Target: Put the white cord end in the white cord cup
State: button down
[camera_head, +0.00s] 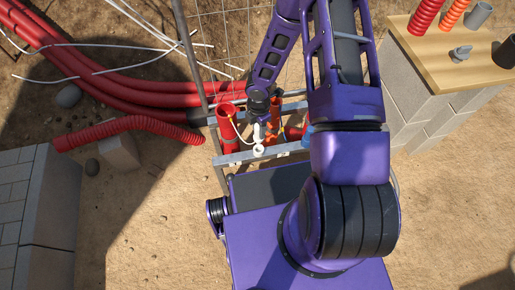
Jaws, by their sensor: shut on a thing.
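My gripper (257,121) points down over the metal frame, below my purple arm. It is shut on the white cord end (257,132), a small pale piece just under the fingers. A thin white cord (238,133) curves from the top of an upright red pipe at the left towards it. The white cord cup (259,150) is a small white ring on the near rail of the frame, just below the cord end in the picture. Whether the end touches the cup is too small to tell.
The grey metal frame (235,157) holds the upright red pipe (228,116) and small orange parts (272,137). Red conduits (130,83) lie at the left. Block stacks stand at the left (40,210) and right (412,93), the right one bearing a wooden top (440,62).

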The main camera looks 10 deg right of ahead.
aim_at(258, 141)
notch_tip(258, 141, down, 8)
jog(key=shift+f+b, duration=0.1)
jog(key=shift+b, duration=0.8)
jog(key=shift+f, duration=0.1)
jog(key=c, duration=0.5)
grip_release()
notch_tip(258, 141, up, 12)
jog(key=p, duration=0.3)
jog(key=shift+d+r, duration=0.1)
jog(key=shift+r, duration=0.1)
